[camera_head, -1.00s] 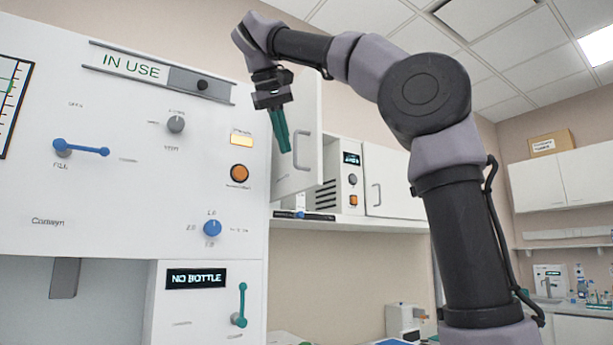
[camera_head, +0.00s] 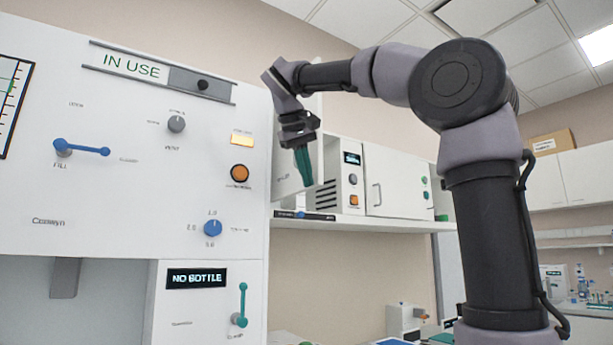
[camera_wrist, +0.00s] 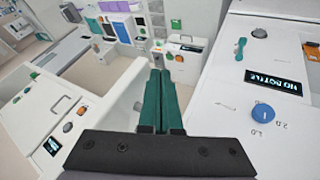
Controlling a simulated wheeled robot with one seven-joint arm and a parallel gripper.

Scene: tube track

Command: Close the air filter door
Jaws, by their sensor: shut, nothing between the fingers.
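The air filter door (camera_head: 287,172) is the white panel standing out from the right side of the big white cabinet (camera_head: 130,200) in the head view. It looks open, seen at a slant. My gripper (camera_head: 304,184), with green fingers pointing down, is in front of the door's right part and hides its grey handle. In the wrist view the fingers (camera_wrist: 160,80) are together and empty. A white panel (camera_wrist: 108,112), probably the door, lies just left of them there. I cannot tell whether the fingers touch it.
A white unit (camera_head: 350,180) with a display and knobs stands on the shelf (camera_head: 370,226) close to the right of the door. A blue knob (camera_head: 212,228) and an orange button (camera_head: 240,173) project from the cabinet front. Below the shelf there is open room.

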